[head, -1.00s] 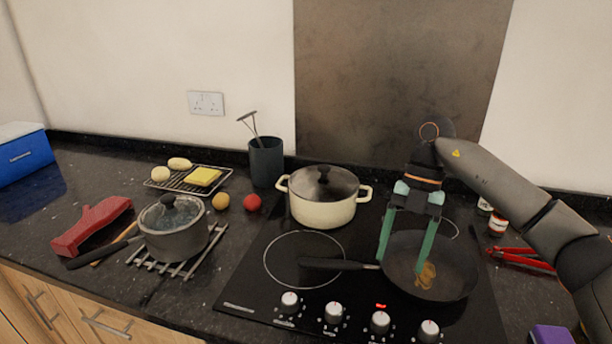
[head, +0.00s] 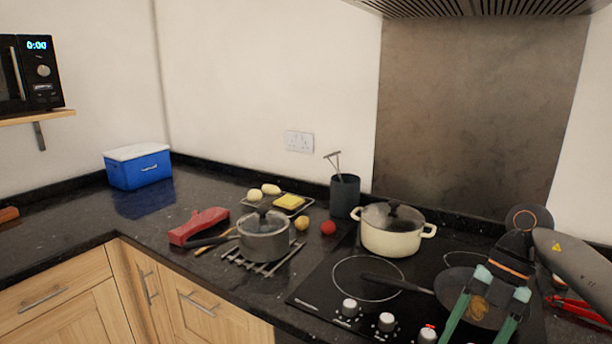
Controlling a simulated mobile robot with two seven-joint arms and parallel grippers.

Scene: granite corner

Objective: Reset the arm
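My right arm comes in from the right edge in the head view. Its gripper (head: 482,326) hangs over the dark frying pan (head: 455,284) with its two green fingers spread apart. Nothing shows between the fingers except the pan and a brown-yellow piece of food (head: 480,306) lying in it. I cannot tell whether the fingers touch the pan. The fingertips reach close to the bottom edge of the picture. My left gripper is not in view.
The black hob (head: 322,287) carries a lidded cream pot (head: 391,238). Left of it are a grey saucepan (head: 264,240) on a trivet, a dark utensil pot (head: 344,196), a red object (head: 200,226) and a blue cool box (head: 138,170). Red tongs (head: 580,309) lie at right. The left counter is largely clear.

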